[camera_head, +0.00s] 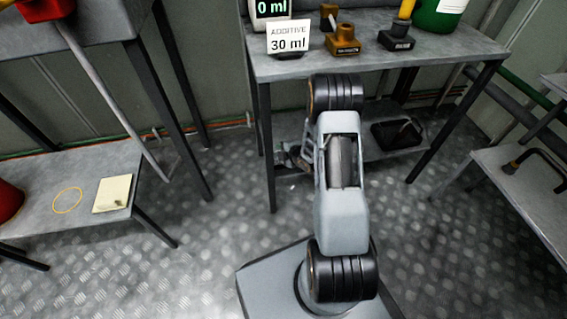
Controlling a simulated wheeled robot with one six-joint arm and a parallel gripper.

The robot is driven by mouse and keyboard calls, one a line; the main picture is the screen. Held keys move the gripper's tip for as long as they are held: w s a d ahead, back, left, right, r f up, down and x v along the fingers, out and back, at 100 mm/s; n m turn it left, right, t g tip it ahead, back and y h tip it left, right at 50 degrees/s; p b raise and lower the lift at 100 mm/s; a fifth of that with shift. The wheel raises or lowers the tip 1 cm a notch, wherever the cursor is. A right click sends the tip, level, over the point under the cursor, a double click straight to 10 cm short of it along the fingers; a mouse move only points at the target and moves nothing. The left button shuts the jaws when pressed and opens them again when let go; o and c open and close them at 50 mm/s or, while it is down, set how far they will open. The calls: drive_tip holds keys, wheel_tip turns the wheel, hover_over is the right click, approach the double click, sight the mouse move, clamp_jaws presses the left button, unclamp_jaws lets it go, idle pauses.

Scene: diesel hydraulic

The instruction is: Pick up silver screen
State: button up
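I cannot make out a silver screen for certain in this view. My arm rises from my base in the middle of the picture and reaches toward the far table. My gripper seems to be the small grey and dark shape (294,157) just left of my arm, by the table's lower shelf. It is partly hidden by the arm and too small to tell whether it is open or holds anything.
The far table (380,52) carries an "ADDITIVE 30 ml" sign (289,38), a brass-coloured fitting (344,40), a black fitting (397,42) and a green container (436,14). A black tray (397,133) sits below. The left bench holds a yellow ring (67,200) and cream pad (113,193).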

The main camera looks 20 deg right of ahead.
drive_tip(key=shift+c, duration=0.4)
clamp_jaws()
